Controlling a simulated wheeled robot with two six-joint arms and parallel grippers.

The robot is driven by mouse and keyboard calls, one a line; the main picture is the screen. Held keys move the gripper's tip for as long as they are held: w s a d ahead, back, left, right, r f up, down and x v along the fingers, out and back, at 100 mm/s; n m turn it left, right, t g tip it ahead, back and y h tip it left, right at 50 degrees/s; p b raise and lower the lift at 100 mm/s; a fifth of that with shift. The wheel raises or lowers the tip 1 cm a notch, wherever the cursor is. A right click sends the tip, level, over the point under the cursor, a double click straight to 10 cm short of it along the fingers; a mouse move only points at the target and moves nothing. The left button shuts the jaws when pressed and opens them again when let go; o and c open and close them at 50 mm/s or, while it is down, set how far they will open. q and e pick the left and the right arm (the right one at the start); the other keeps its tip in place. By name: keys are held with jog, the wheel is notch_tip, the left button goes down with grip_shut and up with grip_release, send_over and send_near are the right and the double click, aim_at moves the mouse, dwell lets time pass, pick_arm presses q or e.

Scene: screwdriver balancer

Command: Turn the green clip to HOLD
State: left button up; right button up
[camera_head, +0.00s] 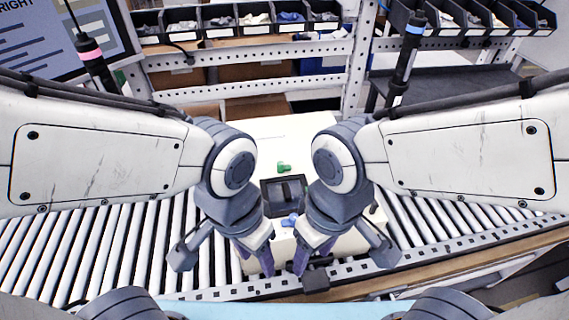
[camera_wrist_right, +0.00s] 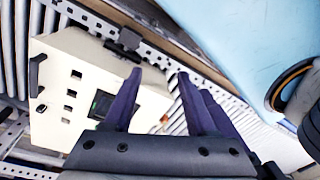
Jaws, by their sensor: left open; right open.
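The green clip (camera_head: 284,167) is a small piece on top of the pale box (camera_head: 262,130), behind a dark square frame (camera_head: 268,197) in the head view. Its setting cannot be read. A blue piece (camera_head: 290,220) lies in front of that frame. My left gripper (camera_head: 256,262) is open and empty, pointing down near the box's front. My right gripper (camera_head: 312,262) is open and empty beside it, also low. Both are apart from the green clip. In the right wrist view, the open purple fingers (camera_wrist_right: 158,76) show with nothing between them.
A screwdriver with a pink band (camera_head: 90,55) hangs at left, and one with a blue band (camera_head: 410,45) at right. A roller conveyor (camera_head: 110,245) runs on both sides of the box. Several black bins (camera_head: 220,22) line the back shelf. A metal rail (camera_head: 390,272) crosses in front.

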jog(key=w+a+r+n+p, duration=0.2)
jog(key=w+a+r+p, duration=0.15)
jog(key=w, duration=0.55)
jog(key=n+h+p, duration=0.1)
jog(key=n+p, duration=0.6)
jog(key=n, duration=0.1)
send_over(281, 163)
notch_tip(281, 163, down, 6)
jog(key=f, duration=0.1)
notch_tip(281, 163, down, 8)
jog(key=p, duration=0.3)
jog(key=shift+f+p, duration=0.15)
jog(key=shift+p, duration=0.25)
jog(key=shift+f, duration=0.8)
grip_shut()
